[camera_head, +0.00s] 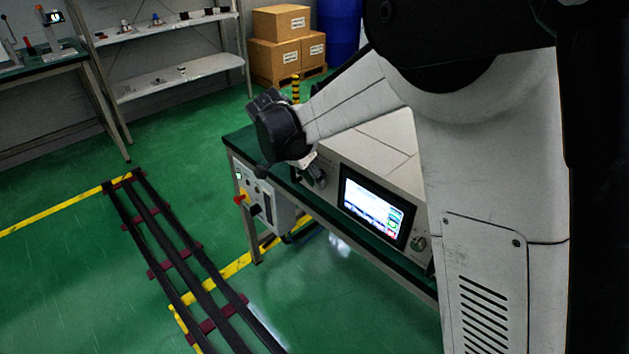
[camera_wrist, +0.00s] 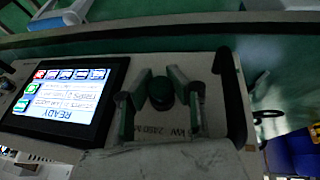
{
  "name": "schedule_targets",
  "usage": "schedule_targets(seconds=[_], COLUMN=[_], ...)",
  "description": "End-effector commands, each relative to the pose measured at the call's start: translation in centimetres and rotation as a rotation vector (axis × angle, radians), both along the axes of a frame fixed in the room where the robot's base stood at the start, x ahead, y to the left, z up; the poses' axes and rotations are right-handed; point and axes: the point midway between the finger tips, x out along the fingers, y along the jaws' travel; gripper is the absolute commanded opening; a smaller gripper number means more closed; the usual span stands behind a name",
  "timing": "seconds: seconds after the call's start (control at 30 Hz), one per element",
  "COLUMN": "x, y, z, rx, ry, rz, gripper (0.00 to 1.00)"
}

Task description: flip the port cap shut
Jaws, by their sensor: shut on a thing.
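The microwave generator (camera_head: 380,150) is a pale box with a lit screen (camera_head: 371,207) on the green bench. My gripper (camera_head: 316,174) is at its front, left of the screen, mostly hidden behind my wrist. In the wrist view, my gripper (camera_wrist: 160,78) has its two fingers on either side of a dark green round piece (camera_wrist: 160,94), which looks like the port cap. The fingers are shut on it. The cap's hinge and the port opening cannot be made out. The screen also shows in the wrist view (camera_wrist: 66,98), reading READY upside down.
A black handle (camera_wrist: 231,98) stands close beside my fingers in the wrist view. A control box (camera_head: 262,203) with a red knob hangs under the bench's left end. Dark rails (camera_head: 180,255) lie on the floor.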

Motion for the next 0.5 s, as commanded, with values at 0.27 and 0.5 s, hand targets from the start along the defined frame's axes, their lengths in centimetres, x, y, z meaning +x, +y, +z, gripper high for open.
schedule_targets(seconds=[0.27, 0.5], x=[0.0, 0.01], y=[0.01, 0.0], z=[0.02, 0.01], rx=[0.001, 0.001], ry=[-0.001, -0.001], rz=[0.0, -0.001], gripper=[0.3, 0.4])
